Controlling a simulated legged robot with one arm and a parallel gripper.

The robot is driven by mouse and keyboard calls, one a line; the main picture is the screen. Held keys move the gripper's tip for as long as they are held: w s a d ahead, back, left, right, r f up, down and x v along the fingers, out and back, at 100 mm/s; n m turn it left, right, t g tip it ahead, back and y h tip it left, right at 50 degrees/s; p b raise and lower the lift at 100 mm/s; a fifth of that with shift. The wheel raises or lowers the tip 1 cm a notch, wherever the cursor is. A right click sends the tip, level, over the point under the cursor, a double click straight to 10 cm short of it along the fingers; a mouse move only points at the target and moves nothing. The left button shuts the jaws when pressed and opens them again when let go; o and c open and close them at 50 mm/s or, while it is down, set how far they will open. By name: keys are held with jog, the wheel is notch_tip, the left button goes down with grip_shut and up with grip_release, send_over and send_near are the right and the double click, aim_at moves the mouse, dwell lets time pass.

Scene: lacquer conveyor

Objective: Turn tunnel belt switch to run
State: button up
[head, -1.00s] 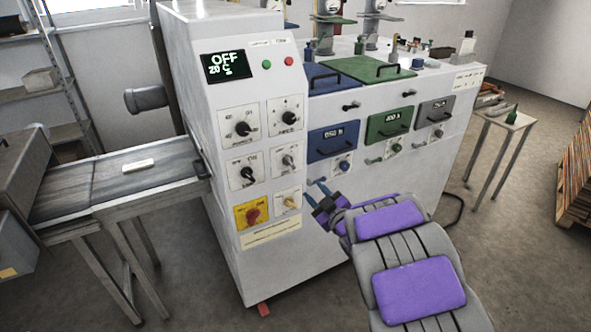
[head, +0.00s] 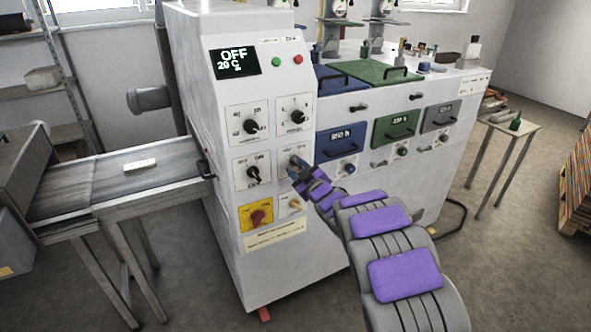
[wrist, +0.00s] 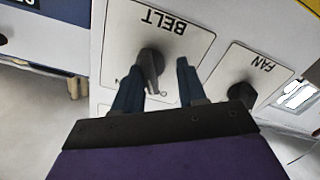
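The belt switch (wrist: 152,60) is a grey rotary knob on a white plate (wrist: 188,30) marked BELT, which appears upside down in the wrist view. In the head view this plate (head: 283,156) is the middle one of the right column, and the arm partly covers it. My gripper (wrist: 161,66) is open with its two dark blue fingers apart, one on each side of the knob's handle. I cannot tell whether either finger touches it. In the head view my gripper (head: 294,170) is at the panel. Part of the switch's lettering is hidden behind the fingers.
The FAN switch (wrist: 240,92) sits close beside the belt plate. A yellow plate with a red switch (head: 258,217) is lower left. The display (head: 236,62) reads OFF and 20 C. A small pale block (head: 141,165) lies on the conveyor belt (head: 120,180) at left.

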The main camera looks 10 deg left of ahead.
jog(key=shift+w+d, duration=0.15)
jog(key=shift+w, duration=0.15)
jog(key=shift+w+d+r, duration=0.3)
jog(key=shift+d, duration=0.35)
jog(key=shift+a+f, duration=0.15)
jog(key=shift+a, duration=0.5)
jog(key=shift+c, duration=0.4)
jog(key=shift+s+a, duration=0.1)
jog(key=shift+a, duration=0.05)
jog(key=shift+c, duration=0.8)
jog(key=shift+d, duration=0.35)
grip_shut()
